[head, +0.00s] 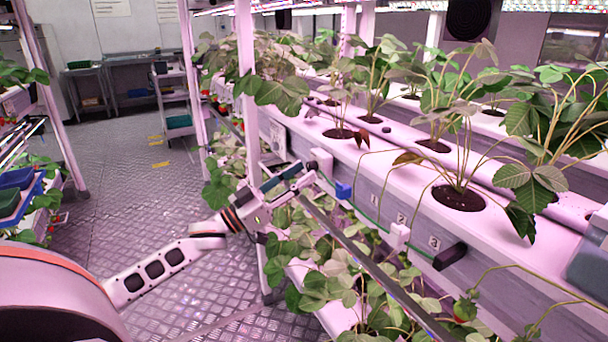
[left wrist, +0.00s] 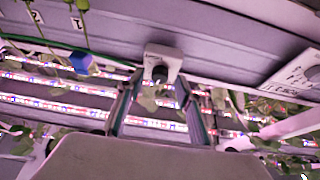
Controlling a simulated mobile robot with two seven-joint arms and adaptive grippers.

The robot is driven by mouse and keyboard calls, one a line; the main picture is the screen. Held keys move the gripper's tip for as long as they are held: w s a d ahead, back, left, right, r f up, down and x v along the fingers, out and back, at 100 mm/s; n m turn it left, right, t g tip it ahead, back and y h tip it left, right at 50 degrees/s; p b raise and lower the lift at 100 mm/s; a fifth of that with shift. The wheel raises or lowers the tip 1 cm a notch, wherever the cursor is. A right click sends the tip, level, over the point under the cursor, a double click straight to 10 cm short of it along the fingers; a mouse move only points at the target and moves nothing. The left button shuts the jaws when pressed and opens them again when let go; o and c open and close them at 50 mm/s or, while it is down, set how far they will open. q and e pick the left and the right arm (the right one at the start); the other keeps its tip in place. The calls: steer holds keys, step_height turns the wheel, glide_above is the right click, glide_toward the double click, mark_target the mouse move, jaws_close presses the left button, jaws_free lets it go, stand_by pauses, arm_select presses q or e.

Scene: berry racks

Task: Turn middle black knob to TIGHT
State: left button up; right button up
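A white mount (left wrist: 163,58) with a dark knob (left wrist: 160,74) on its end sticks out from the grey gutter face in the left wrist view. My left gripper (left wrist: 158,92) is open, with one finger on each side of the knob and a gap on both sides. In the head view my left gripper (head: 306,178) is beside the white mount (head: 321,160), and its fingers partly hide the knob. A larger black knob (head: 450,256) shows by label 3 farther right. I cannot tell which knob is the middle one. My right gripper is not in view.
A blue clip (head: 343,190) and a white bracket (head: 400,236) sit along the gutter face, with a green line running past. A printed sign (left wrist: 300,75) is right of the knob. Leaves (head: 330,262) hang below, and a white post (head: 246,90) stands behind the gripper.

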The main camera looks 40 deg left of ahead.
arm_select(q)
steer(key=shift+w+d+r, duration=0.2)
steer(key=shift+w, duration=0.35)
jaws_close()
